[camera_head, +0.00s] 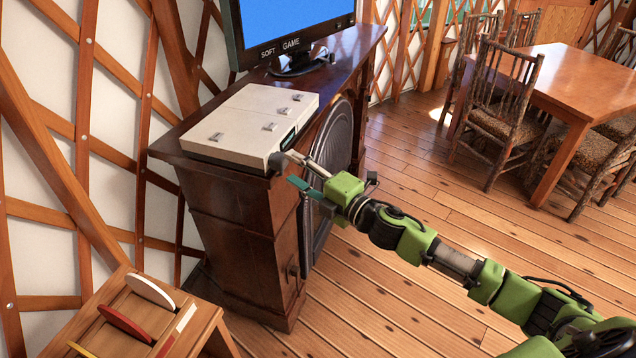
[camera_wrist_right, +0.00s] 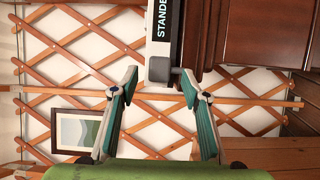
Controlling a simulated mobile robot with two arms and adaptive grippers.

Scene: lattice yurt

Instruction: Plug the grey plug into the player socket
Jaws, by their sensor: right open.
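The player is a flat cream box (camera_head: 245,125) on top of the dark wooden cabinet. Its dark front panel shows in the right wrist view (camera_wrist_right: 166,25) with part of a label, "STANDE". A small grey block that looks like the grey plug (camera_head: 276,161) sits against the player's near front corner; it also shows in the right wrist view (camera_wrist_right: 178,71). I cannot tell whether it is seated in the socket, which is hidden. My right gripper (camera_head: 288,168) is open, its fingertips close to the block and apart; both fingers show in the right wrist view (camera_wrist_right: 159,79). My left gripper is out of view.
The dark cabinet (camera_head: 225,205) also carries a screen (camera_head: 290,20) behind the player. A wooden rack with coloured discs (camera_head: 125,325) stands at lower left. A table (camera_head: 560,80) and chairs stand at upper right. The floor between is clear.

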